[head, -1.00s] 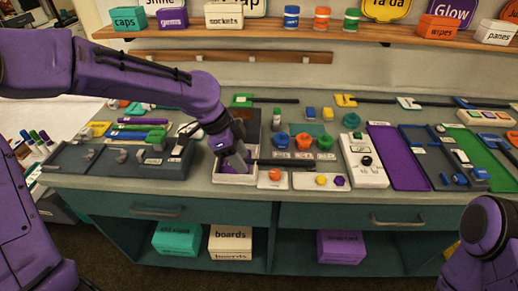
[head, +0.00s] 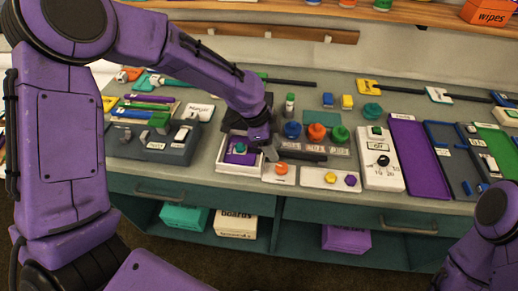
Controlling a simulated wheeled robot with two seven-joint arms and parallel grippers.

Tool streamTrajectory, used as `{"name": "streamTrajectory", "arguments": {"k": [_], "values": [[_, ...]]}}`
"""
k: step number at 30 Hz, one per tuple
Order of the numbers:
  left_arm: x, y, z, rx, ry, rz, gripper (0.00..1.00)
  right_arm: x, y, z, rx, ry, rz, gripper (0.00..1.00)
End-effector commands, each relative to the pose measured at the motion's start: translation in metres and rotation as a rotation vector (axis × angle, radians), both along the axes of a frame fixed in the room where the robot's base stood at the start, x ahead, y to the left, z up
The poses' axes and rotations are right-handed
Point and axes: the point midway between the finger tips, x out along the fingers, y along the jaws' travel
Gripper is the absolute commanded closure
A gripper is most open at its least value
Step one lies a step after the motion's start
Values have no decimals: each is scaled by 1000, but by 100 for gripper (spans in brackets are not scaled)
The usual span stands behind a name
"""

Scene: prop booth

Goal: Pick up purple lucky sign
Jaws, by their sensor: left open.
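A small purple piece (head: 239,158) with a pale label lies in a white open tray (head: 225,168) at the counter's front, left of centre. Its lettering is too small to read, so I cannot tell whether it is the lucky sign. My left gripper (head: 261,153) points down at the tray's right side. It is open, with its fingers close to the purple piece. I cannot tell whether they touch it. My right arm shows at the lower right, but its gripper is out of view.
Orange, yellow and purple knobs sit right of the tray on white plates (head: 320,185). A dark bar (head: 303,156) lies behind them. A grey tool box (head: 150,147) stands to the left. A shelf (head: 420,14) runs above the back. Bare counter is narrow.

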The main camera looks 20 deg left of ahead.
Motion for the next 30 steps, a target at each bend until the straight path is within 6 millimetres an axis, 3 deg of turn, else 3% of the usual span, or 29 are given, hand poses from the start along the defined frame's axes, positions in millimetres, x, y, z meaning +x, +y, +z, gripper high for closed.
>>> {"name": "streamTrajectory", "arguments": {"k": [8,12,25,30], "values": [[0,-1,-5,-1,-1,3,56,0,0,0,0,0,0,57],[0,0,-5,-1,-1,3,100,0,0,0,0,0,0,57],[-2,-4,-1,0,-3,0,100,0,0,-5,0,0,0,57],[-3,-7,20,-1,-6,3,100,0,0,-8,0,0,0,57]]}}
